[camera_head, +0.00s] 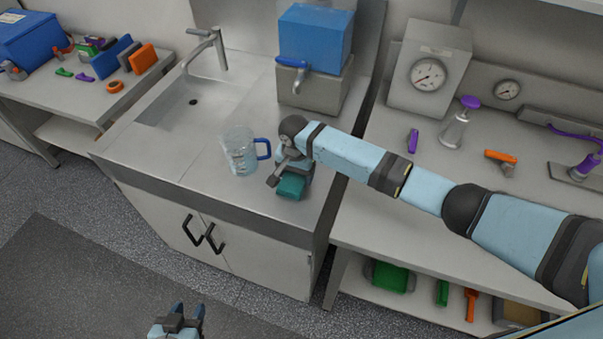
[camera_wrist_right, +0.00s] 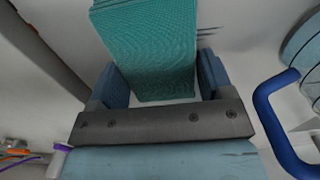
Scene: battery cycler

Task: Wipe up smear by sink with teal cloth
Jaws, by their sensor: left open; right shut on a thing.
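The teal cloth (camera_head: 290,187) is at the front right of the sink counter, under my right gripper (camera_head: 288,178). In the right wrist view the cloth (camera_wrist_right: 148,50) is a folded, ribbed block between the two fingers of my right gripper (camera_wrist_right: 158,82), which is shut on it. Faint dark streaks (camera_wrist_right: 207,33) show on the counter beside the cloth in that view; I cannot tell if they are the smear. The sink (camera_head: 185,102) is at the back left of the counter. My left gripper (camera_head: 177,322) is open and empty, low in front of the cabinet.
A clear jug (camera_head: 240,152) with a blue handle stands close left of my right gripper. A blue-topped dispenser (camera_head: 314,45) stands behind it. A tap (camera_head: 208,48) rises behind the sink.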

